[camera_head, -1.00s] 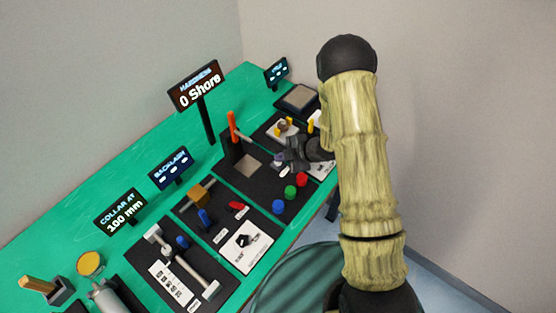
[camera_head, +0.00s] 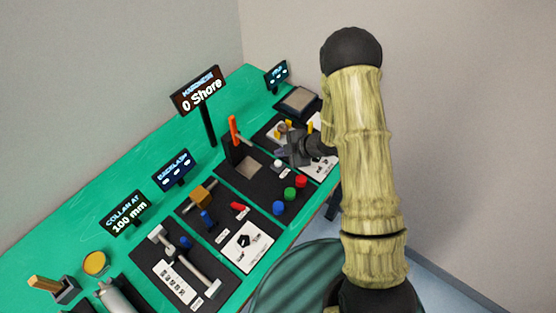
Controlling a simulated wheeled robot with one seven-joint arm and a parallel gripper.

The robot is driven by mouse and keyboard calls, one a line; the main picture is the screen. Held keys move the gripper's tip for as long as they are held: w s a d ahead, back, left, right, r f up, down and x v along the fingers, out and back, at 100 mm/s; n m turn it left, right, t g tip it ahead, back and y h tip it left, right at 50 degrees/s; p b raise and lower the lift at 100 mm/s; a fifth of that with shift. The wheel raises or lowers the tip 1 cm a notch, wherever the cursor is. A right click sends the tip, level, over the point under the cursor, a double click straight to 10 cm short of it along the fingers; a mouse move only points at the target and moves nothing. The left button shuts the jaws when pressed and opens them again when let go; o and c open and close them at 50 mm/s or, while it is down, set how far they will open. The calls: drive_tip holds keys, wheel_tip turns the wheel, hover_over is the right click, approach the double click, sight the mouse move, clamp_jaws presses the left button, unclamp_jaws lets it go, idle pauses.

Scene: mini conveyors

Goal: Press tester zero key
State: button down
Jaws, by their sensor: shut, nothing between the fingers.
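The hardness tester (camera_head: 236,148) stands on a dark plate in the middle of the green bench, with an orange lever at its top. Its display (camera_head: 200,90) reads "HARDNESS 0 Shore". A blue key (camera_head: 279,208), a green key (camera_head: 290,194) and a red key (camera_head: 301,181) sit in a row at the front of the plate. A small white knob (camera_head: 277,166) lies behind them. I cannot read which key is zero. My gripper (camera_head: 284,154) is shut and empty, behind and above the keys, apart from them. My arm hides part of the bench at right.
The backlash station (camera_head: 201,195) and the collar station (camera_head: 175,235) lie to the left, with upright displays behind. A station with yellow pegs (camera_head: 301,132) and a grey pad (camera_head: 298,99) lie beyond my gripper. The green strip at the back left is mostly clear.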

drive_tip(key=shift+r+p, duration=0.85)
drive_tip(key=shift+r, duration=0.6)
drive_tip(key=s+d+r+m+t+h, duration=0.2)
drive_tip(key=d+r+m+h, duration=0.5)
drive_tip(key=d+r+m, duration=0.5)
drive_tip(key=s+d+r+m+g, duration=0.1)
drive_tip(key=s+r+m, duration=0.3)
drive_tip(key=s, duration=0.4)
drive_tip(key=s+d+r+m+g+h, duration=0.1)
drive_tip(key=s+r+m, duration=0.3)
drive_tip(key=s, duration=0.4)
drive_tip(key=shift+s+d+m+g, duration=0.15)
drive_tip(key=shift+m+g, duration=0.55)
drive_tip(key=shift+m, duration=0.2)
